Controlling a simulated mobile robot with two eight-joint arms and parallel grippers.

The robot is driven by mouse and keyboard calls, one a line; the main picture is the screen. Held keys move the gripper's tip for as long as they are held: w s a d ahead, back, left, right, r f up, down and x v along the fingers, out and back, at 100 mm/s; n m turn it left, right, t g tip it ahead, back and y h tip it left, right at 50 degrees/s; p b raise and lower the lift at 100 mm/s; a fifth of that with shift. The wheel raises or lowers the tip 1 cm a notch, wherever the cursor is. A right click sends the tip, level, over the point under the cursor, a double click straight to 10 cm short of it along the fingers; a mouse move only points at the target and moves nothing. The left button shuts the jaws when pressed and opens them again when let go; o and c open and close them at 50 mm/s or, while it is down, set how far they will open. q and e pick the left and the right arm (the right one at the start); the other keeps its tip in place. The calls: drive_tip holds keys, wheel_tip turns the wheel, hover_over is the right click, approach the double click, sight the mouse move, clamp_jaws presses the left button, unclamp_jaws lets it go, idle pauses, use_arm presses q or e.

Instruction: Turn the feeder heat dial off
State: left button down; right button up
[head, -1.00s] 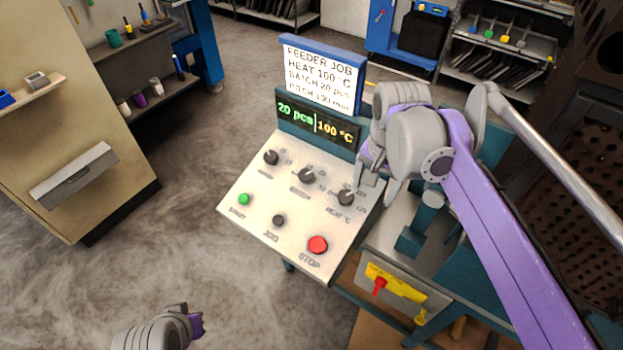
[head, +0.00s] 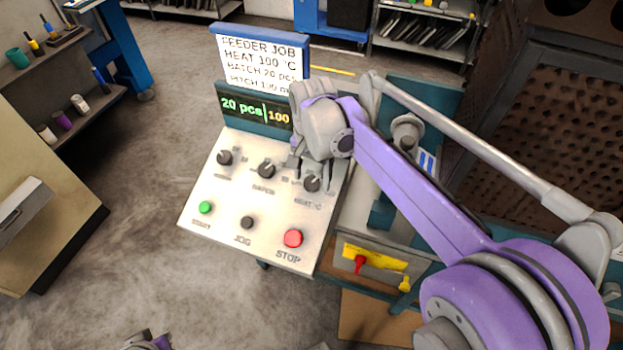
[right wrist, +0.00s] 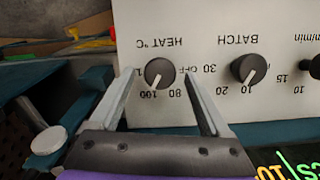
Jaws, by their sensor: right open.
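The heat dial (head: 312,183) is a black round knob at the right end of the dial row on the sloped control panel (head: 215,228). In the right wrist view, upside down, the heat dial (right wrist: 159,73) has its white pointer line toward the 100 mark; an OFF label is printed on its other side. My right gripper (right wrist: 160,76) is open, one finger on each side of the dial, with no clear contact. My left gripper (head: 148,342) is cut off at the bottom edge.
The batch dial (head: 266,170) is beside the heat dial. Below are the green start (head: 205,208), black jog (head: 247,222) and red stop (head: 293,238) buttons. A job sign (head: 258,60) stands behind. A red-handled switch (head: 361,264) on a yellow plate is lower right.

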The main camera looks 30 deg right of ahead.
drive_tip(key=shift+f, duration=0.65)
clamp_jaws()
